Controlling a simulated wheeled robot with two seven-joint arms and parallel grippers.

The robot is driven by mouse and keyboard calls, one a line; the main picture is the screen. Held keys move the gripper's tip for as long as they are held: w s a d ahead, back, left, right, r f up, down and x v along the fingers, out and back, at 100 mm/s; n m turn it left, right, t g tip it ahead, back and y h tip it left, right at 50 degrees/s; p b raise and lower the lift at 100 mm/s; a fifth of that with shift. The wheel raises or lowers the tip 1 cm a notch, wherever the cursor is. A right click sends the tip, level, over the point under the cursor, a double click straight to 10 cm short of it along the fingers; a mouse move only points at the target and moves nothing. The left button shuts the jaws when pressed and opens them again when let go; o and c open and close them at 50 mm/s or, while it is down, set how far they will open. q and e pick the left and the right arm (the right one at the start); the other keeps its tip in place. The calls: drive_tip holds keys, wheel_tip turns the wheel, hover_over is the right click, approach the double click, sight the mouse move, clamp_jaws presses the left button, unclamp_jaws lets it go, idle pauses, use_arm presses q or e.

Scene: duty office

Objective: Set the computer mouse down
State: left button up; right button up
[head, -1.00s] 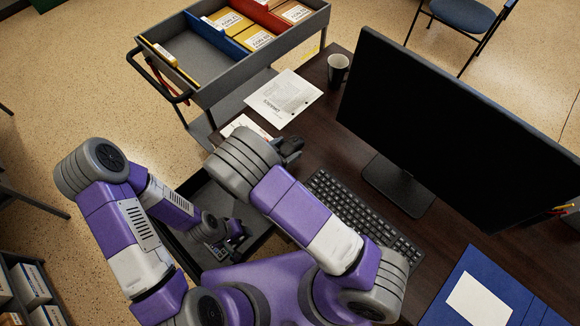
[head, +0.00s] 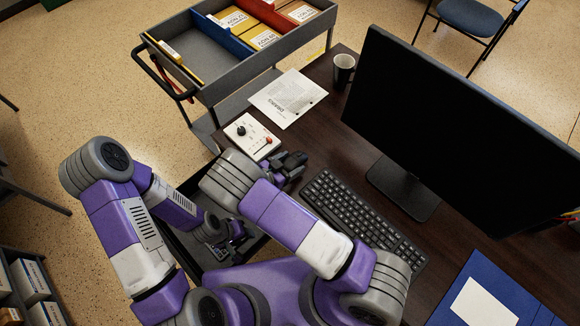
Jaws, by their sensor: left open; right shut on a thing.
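My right gripper (head: 295,163) is over the left part of the dark desk, just beyond the upper left end of the keyboard. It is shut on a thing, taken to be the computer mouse. The mouse is dark against the dark fingers and largely hidden by my wrist, so I cannot make out its outline or whether it touches the desk. My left gripper (head: 235,242) is open, low near my body at the desk's left side, apart from the mouse.
The black keyboard (head: 360,215) lies right of my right gripper, before the large monitor (head: 455,130). A white control box (head: 250,136), papers (head: 287,97) and a mug (head: 343,68) lie beyond. A blue folder (head: 500,285) is at lower right. A grey cart (head: 215,88) stands behind.

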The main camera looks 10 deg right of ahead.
drive_tip(key=shift+f, duration=0.95)
drive_tip(key=shift+f+b, duration=0.3)
drive_tip(key=o, duration=1.1)
drive_tip(key=shift+r, duration=0.1)
